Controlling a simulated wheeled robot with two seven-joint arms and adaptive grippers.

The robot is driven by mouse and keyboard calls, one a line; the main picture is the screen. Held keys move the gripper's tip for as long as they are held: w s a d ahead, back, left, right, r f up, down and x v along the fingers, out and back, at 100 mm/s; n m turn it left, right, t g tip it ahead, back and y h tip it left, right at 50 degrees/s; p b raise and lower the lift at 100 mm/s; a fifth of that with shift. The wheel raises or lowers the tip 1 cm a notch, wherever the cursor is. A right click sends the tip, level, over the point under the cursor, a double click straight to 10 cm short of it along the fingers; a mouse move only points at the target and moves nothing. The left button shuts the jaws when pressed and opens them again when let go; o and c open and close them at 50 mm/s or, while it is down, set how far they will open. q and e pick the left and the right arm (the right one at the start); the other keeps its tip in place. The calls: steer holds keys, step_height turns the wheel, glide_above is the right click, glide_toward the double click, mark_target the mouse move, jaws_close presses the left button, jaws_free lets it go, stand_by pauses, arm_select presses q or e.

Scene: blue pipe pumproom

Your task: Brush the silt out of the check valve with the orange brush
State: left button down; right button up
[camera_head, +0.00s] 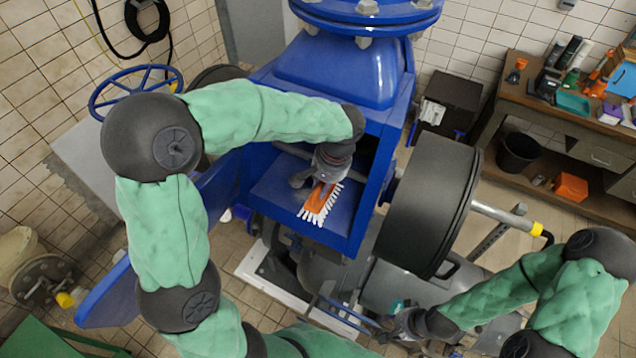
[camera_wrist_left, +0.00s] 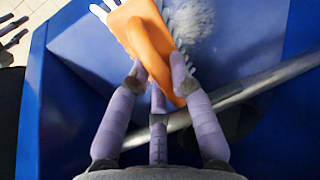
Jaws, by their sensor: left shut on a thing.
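The check valve is a blue body (camera_head: 284,198) with its front open in the head view. My left gripper (camera_head: 322,182) reaches into this opening. It is shut on the orange brush (camera_head: 323,194), which has white bristles and lies over the blue floor. In the left wrist view the fingers of my left gripper (camera_wrist_left: 158,78) close around the orange brush (camera_wrist_left: 146,36). A pale grey patch of silt (camera_wrist_left: 192,20) lies on the blue floor right beside the bristles. My right gripper (camera_head: 402,326) is low, right of the valve, its fingers too small to read.
A grey bar (camera_wrist_left: 255,88) crosses the valve interior under my fingers. A large dark round cover (camera_head: 425,205) stands right of the opening. A blue handwheel (camera_head: 135,88) is at the left. A workbench (camera_head: 535,95) with tools, a black bucket (camera_head: 518,152) and an orange box (camera_head: 571,187) are at the right.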

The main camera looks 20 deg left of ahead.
arm_select(q)
steer(key=shift+s+d, duration=0.2)
steer(key=shift+d, duration=1.6)
steer(key=shift+d+b, duration=0.1)
steer(key=shift+b, duration=0.2)
steer(key=b, duration=0.1)
glide_above(297, 190)
steer(key=shift+d, duration=0.1)
steer(key=shift+r, duration=0.1)
